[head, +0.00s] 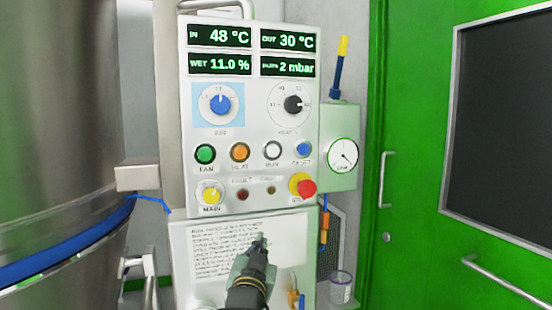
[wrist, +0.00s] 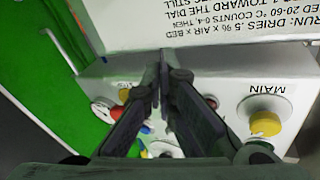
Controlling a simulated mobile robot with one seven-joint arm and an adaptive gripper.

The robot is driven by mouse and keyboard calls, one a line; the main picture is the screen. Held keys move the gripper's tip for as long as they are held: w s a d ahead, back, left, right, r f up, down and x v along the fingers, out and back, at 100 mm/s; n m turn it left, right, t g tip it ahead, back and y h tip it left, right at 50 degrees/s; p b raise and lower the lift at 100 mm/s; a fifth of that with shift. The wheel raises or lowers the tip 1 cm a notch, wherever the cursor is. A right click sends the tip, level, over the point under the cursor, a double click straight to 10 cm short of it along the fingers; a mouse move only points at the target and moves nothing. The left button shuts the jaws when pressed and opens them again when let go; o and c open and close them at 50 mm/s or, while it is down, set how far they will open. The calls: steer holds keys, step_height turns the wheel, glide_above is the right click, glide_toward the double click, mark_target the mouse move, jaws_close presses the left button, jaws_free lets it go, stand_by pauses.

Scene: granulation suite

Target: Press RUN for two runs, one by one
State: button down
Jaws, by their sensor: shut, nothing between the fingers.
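The white RUN button (head: 272,151) is in the row of buttons on the white control panel (head: 225,170), between the orange HEAT button (head: 239,152) and the blue button (head: 303,149). It appears unlit. My gripper (head: 261,240) is in front of the printed instruction sheet below the panel, lower than RUN and apart from it. Its fingers are shut and empty; in the wrist view, the shut fingers (wrist: 162,62) hide part of the panel. The displays read IN 48 °C (head: 220,36), OUT 30 °C (head: 288,40), WET 11.0 % (head: 220,64) and 2 mbar (head: 288,68).
A red mushroom button (head: 306,189) and yellow MAIN knob (head: 211,195) stick out below the row. The green FAN button (head: 205,153) is at its left. A steel vessel (head: 60,130) stands left, a gauge (head: 343,154) and green door (head: 415,100) right.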

mark_target(273, 151)
steer(key=s+r+m+g+h, duration=0.1)
steer(key=s+r+m+h, duration=0.2)
steer(key=r+m, duration=0.6)
steer(key=s+r+m+g+h, duration=0.1)
steer(key=s+r+m+h, duration=0.2)
steer(key=r+m, duration=0.7)
steer(key=shift+s+r+g, duration=0.3)
steer(key=shift+s+r, duration=0.1)
steer(key=shift+s, duration=0.85)
steer(key=shift+d, duration=0.1)
steer(key=shift+w+a+p+x, duration=0.2)
steer(key=shift+a+p+x, duration=0.4)
steer(key=shift+x, duration=1.55)
steer(key=shift+w+a+p+x, duration=0.25)
steer(key=shift+p+x, duration=0.7)
steer(key=shift+x, duration=1.2)
steer(key=shift+w+a+p+x, duration=0.15)
steer(key=shift+a+p+x, duration=0.45)
steer(key=shift+x, duration=1.55)
steer(key=shift+d, duration=0.2)
